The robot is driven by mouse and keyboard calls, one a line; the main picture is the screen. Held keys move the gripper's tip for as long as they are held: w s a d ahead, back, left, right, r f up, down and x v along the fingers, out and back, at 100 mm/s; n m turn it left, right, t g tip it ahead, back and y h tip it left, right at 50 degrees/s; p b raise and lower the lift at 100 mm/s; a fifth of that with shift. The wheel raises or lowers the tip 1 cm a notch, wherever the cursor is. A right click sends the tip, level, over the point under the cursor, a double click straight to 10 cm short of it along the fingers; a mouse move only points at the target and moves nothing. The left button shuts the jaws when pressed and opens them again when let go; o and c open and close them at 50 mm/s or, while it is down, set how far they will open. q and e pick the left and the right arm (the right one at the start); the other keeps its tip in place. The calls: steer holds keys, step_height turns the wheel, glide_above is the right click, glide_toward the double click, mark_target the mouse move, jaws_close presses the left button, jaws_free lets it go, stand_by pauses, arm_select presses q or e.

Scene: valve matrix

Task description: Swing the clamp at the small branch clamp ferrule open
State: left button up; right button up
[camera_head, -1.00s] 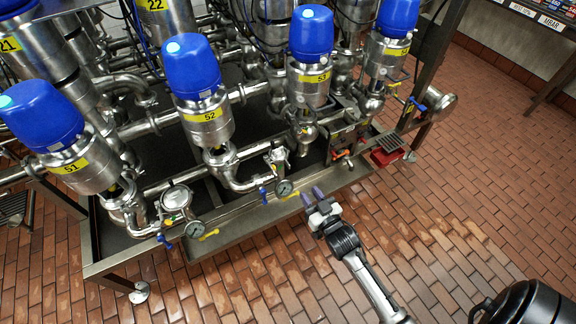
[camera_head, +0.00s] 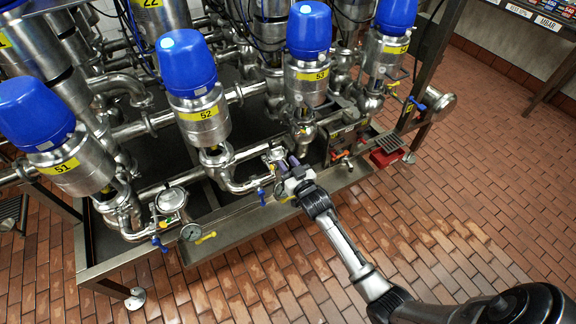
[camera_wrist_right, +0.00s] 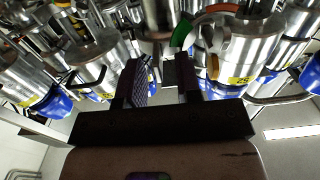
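The small branch (camera_head: 272,154) is a short steel fitting on the front pipe, between valves 52 and 53 in the head view. My right gripper (camera_head: 288,162) is at its right side, with its fingertips close to it. I cannot tell whether they touch. The clamp itself is too small and partly hidden behind the gripper to make out. In the right wrist view my right gripper (camera_wrist_right: 163,80) has its two dark fingers apart, with a clear gap. Steel pipework shows beyond the fingertips, and nothing is clearly held. My left gripper is not in view.
Blue-capped valves 52 (camera_head: 188,65) and 53 (camera_head: 308,35) stand behind the branch. A blue-handled cock (camera_head: 262,196) is left of the gripper. A red tray (camera_head: 387,157) is at right. The brick floor (camera_head: 440,210) in front is open.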

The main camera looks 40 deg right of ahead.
steer(key=shift+c, duration=0.5)
jaws_close()
